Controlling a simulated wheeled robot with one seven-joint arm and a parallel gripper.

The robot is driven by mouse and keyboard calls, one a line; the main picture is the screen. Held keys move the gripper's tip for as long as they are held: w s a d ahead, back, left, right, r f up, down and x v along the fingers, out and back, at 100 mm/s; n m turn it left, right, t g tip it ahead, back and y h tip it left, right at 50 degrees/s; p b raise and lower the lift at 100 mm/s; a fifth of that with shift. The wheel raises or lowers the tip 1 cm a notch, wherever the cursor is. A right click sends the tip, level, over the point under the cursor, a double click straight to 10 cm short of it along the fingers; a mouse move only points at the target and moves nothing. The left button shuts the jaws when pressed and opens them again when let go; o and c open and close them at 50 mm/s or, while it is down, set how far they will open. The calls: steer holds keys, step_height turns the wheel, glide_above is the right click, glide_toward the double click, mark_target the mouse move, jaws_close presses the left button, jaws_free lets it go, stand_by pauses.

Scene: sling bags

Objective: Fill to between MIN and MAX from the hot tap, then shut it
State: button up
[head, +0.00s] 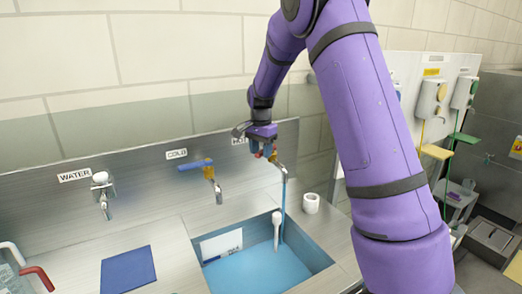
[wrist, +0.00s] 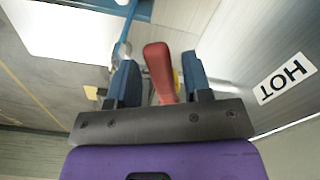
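The hot tap (head: 282,168) is on the steel back panel above the sink (head: 325,262). A blue stream (head: 284,197) runs from its spout into the sink. Blue water (head: 255,272) covers the sink floor. A white plate with dark marks (head: 222,244) is on the sink's far wall; its marks are too small to read. My gripper (head: 262,150) is at the hot tap. In the wrist view, the red lever (wrist: 160,70) stands between my gripper's fingers (wrist: 160,82), with narrow gaps beside it. The fingers are open around it. The stream also shows there (wrist: 125,40).
The cold tap (head: 208,175) with a blue lever and the water tap (head: 102,188) are to the left. A white spoon-shaped thing (head: 276,228) stands in the sink. A white roll (head: 311,203) and a blue mat (head: 128,270) are on the counter. Dispensers (head: 430,98) hang at right.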

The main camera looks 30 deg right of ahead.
jaws_close()
steer(key=shift+w+a+m, duration=0.15)
steer(key=shift+w+m, duration=0.6)
steer(key=shift+m, duration=0.5)
steer(key=shift+w+a+m, duration=0.15)
steer(key=shift+w+m, duration=0.6)
steer(key=shift+m, duration=0.5)
steer(key=shift+r, duration=0.1)
steer(key=shift+o, duration=1)
jaws_free()
step_height(320, 180, up, 11)
